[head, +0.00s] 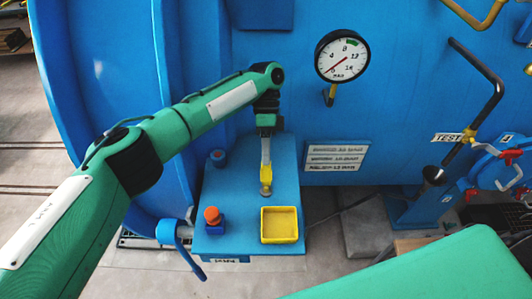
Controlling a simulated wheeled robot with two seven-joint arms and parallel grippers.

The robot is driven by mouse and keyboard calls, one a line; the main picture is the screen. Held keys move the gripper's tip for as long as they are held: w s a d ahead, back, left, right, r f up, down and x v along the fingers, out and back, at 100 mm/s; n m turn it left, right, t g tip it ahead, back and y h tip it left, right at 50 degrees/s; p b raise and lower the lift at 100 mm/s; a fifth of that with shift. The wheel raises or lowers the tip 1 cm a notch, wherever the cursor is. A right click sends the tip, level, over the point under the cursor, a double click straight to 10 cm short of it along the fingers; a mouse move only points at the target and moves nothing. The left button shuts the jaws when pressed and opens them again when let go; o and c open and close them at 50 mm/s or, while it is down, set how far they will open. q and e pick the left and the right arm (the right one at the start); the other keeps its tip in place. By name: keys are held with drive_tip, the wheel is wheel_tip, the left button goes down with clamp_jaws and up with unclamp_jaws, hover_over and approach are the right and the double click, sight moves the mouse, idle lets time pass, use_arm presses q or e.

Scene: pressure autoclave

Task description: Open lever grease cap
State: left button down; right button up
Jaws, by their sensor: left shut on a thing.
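My left gripper (266,174) points straight down over the blue shelf (243,170) on the vessel's front. Its yellow fingers are shut on a small grey-brown piece (266,189), which shows just below the fingertips. This piece may be the grease cap; the fingers hide most of it. I cannot tell whether it touches the shelf. An orange-red cap (212,212) sits on a blue block (215,228) at the front left of the shelf. A similar small dull-red cap (218,154) is farther back. My right gripper is out of view.
A shallow yellow tray (279,238) stands in front of the left gripper and looks empty. A blue lever (182,246) hangs at the shelf's left side.

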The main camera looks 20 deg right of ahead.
use_arm(q)
drive_tip(key=shift+w+d+f+g, duration=0.1)
drive_tip(key=shift+w+f+g, duration=0.1)
drive_tip(key=shift+f+g, duration=0.25)
drive_tip(key=shift+g, duration=0.25)
idle(0.4)
drive_tip(key=c, duration=1.6)
unclamp_jaws()
drive_tip(key=shift+o, duration=0.2)
drive_tip(key=shift+r, duration=0.1)
wheel_tip(320, 180, up, 20)
